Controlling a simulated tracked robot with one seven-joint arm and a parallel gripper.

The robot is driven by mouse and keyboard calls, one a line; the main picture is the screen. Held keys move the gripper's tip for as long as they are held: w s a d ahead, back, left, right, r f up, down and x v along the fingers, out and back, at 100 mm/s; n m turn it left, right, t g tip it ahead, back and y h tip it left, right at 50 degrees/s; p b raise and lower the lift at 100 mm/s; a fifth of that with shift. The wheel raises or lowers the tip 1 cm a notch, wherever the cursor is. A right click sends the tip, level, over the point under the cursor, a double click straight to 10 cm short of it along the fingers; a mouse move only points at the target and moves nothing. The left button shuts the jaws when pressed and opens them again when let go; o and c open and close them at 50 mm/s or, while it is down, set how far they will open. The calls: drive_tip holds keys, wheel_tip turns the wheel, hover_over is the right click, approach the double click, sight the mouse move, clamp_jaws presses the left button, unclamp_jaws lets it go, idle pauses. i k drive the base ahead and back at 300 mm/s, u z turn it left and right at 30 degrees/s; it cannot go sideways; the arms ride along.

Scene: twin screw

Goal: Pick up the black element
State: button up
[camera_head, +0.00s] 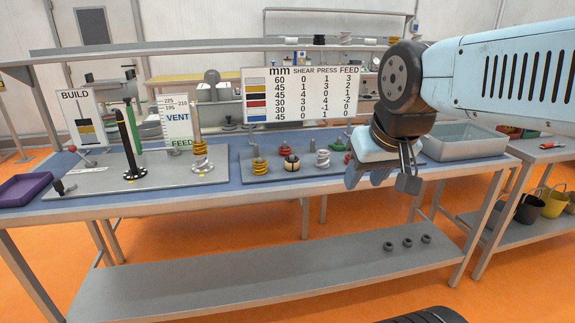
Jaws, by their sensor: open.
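A small black element (291,163) with a pale band sits on the grey parts tray (312,171) on the blue bench top. A yellow coil element (260,167) is to its left, and a grey-white coil element (322,159) is to its right. A red element (289,151) is just behind it. My gripper (366,178) hangs to the right of these parts, fingers down, open, with nothing seen between the fingers. It appears apart from the black element and covers the right end of the tray.
On the left, a grey plate (120,182) bears a tall black rod (130,140) and a rod with yellow and white coils (201,158). A number chart (303,96) stands behind the parts. A purple tray (22,189) is far left; a grey bin (465,146) is right.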

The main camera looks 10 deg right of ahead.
sight(291, 167)
drive_tip(key=u, duration=0.1)
drive_tip(key=i, duration=1)
drive_tip(key=z, duration=0.1)
